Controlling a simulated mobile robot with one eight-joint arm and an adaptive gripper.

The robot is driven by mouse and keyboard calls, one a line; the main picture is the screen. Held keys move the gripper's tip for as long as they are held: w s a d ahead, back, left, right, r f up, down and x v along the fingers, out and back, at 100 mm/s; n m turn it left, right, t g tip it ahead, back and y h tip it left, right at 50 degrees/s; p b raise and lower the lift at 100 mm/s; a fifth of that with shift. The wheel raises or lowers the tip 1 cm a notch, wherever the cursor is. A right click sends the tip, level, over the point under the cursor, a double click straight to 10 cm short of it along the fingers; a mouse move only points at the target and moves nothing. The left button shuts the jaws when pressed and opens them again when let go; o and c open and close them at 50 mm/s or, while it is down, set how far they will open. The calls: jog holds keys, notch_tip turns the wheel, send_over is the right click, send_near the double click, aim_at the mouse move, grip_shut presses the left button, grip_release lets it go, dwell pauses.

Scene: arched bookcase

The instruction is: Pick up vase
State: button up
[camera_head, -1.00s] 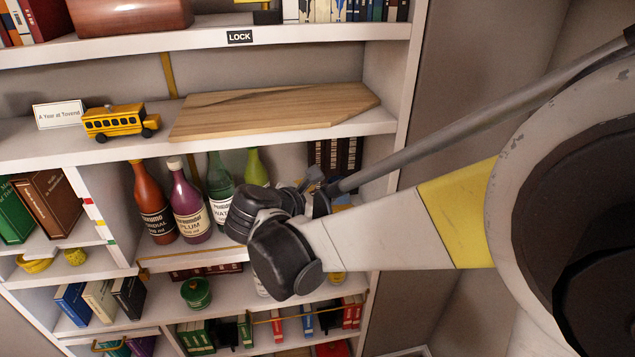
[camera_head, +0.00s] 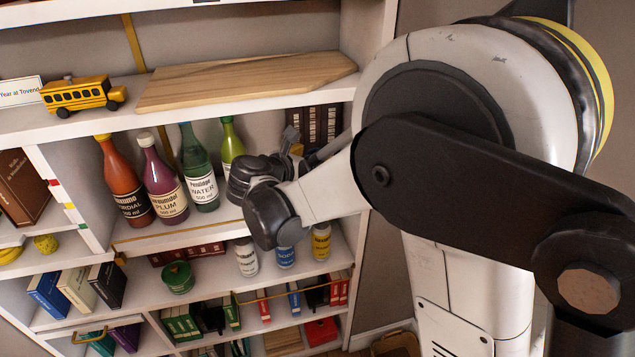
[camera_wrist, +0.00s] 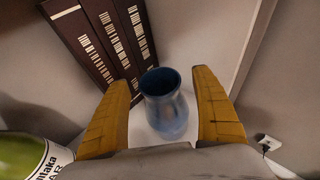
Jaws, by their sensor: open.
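A blue vase (camera_wrist: 166,104) with a round open mouth shows in the wrist view, standing on a pale shelf. My gripper (camera_wrist: 166,92) is open, with one yellow finger on each side of the vase. Gaps show between the fingers and the vase, and it is not held. The lower part of the vase is hidden by the gripper's body. In the head view, my arm reaches into the bottle shelf at its right end.
Dark binders (camera_wrist: 97,42) stand behind the vase, by the shelf's side wall. A green bottle (camera_wrist: 32,155) is close on the left. In the head view, an orange bottle (camera_head: 126,185), a purple bottle (camera_head: 163,183) and others line the shelf. A wooden board (camera_head: 240,80) lies on the shelf above.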

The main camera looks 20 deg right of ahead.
jog(key=shift+w+d+f, duration=0.2)
jog(key=shift+w+d, duration=0.15)
jog(key=shift+w, duration=0.05)
jog(key=c, duration=1.5)
jog(key=shift+s+a+r, duration=0.1)
jog(key=shift+r, duration=0.05)
